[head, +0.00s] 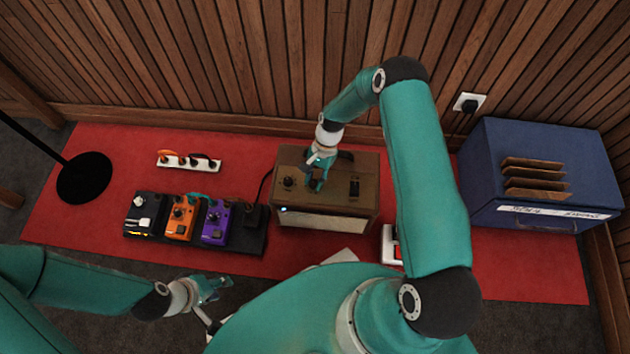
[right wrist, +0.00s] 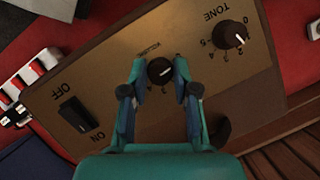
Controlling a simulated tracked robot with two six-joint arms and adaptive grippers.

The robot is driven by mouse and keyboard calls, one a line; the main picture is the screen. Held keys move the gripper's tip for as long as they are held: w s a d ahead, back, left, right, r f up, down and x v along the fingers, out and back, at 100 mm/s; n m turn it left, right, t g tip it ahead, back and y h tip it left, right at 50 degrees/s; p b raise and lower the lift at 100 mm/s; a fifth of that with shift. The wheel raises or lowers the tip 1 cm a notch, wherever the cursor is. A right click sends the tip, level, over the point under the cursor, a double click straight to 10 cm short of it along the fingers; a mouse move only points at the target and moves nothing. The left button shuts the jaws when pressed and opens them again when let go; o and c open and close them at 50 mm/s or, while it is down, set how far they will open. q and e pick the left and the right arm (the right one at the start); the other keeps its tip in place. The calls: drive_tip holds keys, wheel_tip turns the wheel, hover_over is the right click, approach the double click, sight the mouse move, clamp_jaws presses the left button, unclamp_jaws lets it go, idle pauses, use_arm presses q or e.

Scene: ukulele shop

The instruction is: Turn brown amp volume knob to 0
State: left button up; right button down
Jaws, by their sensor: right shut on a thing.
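The brown amp (head: 325,195) stands on the red rug, its controls on the top panel. My right gripper (head: 317,180) reaches down to this panel from above. In the right wrist view its two fingers are shut on the dark volume knob (right wrist: 160,71), one on each side. The knob's white pointer line is visible and points right and slightly up in that view. The fingers hide most of the scale around it. My left gripper (head: 217,300) is open and empty, low in front of the pedals, away from the amp.
The tone knob (right wrist: 230,34) and the on/off switch (right wrist: 74,114) flank the volume knob. A pedalboard with several pedals (head: 178,218) stands left of the amp. A blue box (head: 530,170) stands at the right. The wood wall (head: 220,60) is close behind.

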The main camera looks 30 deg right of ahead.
drive_tip(key=shift+n, duration=0.5)
drive_tip(key=c, duration=0.9)
unclamp_jaws()
drive_tip(key=v, duration=1.2)
drive_tip(key=shift+w+a, duration=0.15)
drive_tip(key=shift+w, duration=0.1)
